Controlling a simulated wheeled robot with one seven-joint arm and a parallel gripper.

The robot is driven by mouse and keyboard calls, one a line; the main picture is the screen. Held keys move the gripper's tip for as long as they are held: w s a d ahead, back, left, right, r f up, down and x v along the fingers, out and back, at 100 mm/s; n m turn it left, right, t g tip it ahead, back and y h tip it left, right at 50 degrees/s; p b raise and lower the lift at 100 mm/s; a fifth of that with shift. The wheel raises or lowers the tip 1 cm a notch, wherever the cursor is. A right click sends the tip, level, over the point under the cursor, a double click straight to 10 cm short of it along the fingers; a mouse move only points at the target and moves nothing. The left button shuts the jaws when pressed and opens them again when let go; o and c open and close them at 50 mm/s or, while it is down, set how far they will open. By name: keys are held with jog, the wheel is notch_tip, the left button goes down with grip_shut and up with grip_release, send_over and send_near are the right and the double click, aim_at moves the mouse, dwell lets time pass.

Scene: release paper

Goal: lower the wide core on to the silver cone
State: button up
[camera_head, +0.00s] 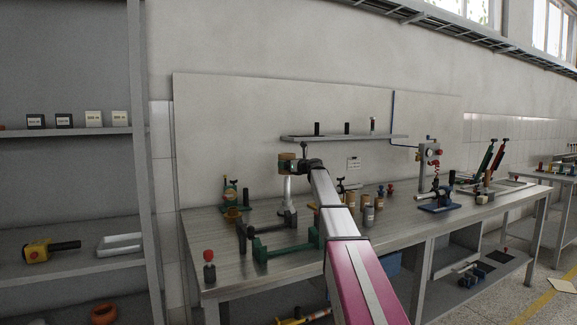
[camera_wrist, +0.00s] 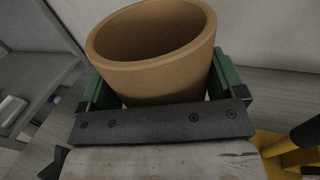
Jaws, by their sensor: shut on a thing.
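The wide core is a hollow tan-brown ring (camera_wrist: 150,72) in the wrist view, its open end facing up and slightly tilted in the picture. My gripper (camera_wrist: 163,88) is shut on it, with a green jaw on each side. In the head view the core (camera_head: 286,163) is small, held at the end of my arm above the workbench. A pale silver upright piece, apparently the silver cone (camera_head: 287,194), stands on the bench below it. The core appears above its top; whether they touch cannot be told. The cone is not visible in the wrist view.
The metal workbench (camera_head: 222,268) carries a green stand (camera_head: 275,246) in front of the cone and a green-based device (camera_head: 231,197) to the left. Several small cylinders (camera_head: 367,214) stand to the right. A wall shelf (camera_head: 350,138) is behind. The bench's front left is mostly clear.

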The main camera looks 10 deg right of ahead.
jog(key=shift+f, duration=2.7)
dwell(0.4)
jog(key=shift+s+f, duration=0.1)
jog(key=shift+f, duration=0.3)
